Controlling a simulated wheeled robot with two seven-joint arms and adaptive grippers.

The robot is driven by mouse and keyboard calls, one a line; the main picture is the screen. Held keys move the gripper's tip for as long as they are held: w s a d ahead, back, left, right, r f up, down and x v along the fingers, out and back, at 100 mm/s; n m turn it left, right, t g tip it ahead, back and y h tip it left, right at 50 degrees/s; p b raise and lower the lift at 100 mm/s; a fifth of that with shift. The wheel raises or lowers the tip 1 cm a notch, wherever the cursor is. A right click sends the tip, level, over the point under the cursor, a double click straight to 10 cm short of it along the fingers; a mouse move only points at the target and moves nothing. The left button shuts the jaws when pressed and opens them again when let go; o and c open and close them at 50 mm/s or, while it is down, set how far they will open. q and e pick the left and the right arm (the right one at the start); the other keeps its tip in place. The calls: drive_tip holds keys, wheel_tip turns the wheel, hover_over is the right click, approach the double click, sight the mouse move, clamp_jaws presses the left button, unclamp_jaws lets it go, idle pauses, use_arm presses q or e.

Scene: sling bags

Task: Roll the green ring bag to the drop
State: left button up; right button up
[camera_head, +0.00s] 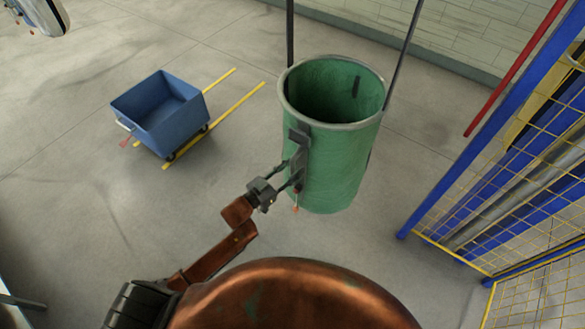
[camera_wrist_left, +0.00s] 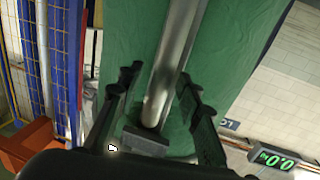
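The green ring bag (camera_head: 335,165) hangs open-topped with a pale rim from dark straps in the head view. A grey bracket is on its left side. My left gripper (camera_head: 290,180) is at the bag's lower left side, near the bracket. In the left wrist view, the fingers of the left gripper (camera_wrist_left: 155,110) are apart, on either side of a grey metal bar (camera_wrist_left: 175,65). Green fabric (camera_wrist_left: 125,40) fills the space behind. Whether a finger touches the bar is hard to tell. My right gripper is in neither view.
A blue cart (camera_head: 165,120) stands on the floor to the left, by two yellow floor lines (camera_head: 215,125). A blue-framed yellow mesh fence (camera_head: 500,170) is to the right. A green-digit display (camera_wrist_left: 277,160) shows in the wrist view. Floor between cart and bag is clear.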

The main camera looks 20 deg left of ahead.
use_arm(q)
drive_tip(key=shift+c, duration=0.7)
clamp_jaws()
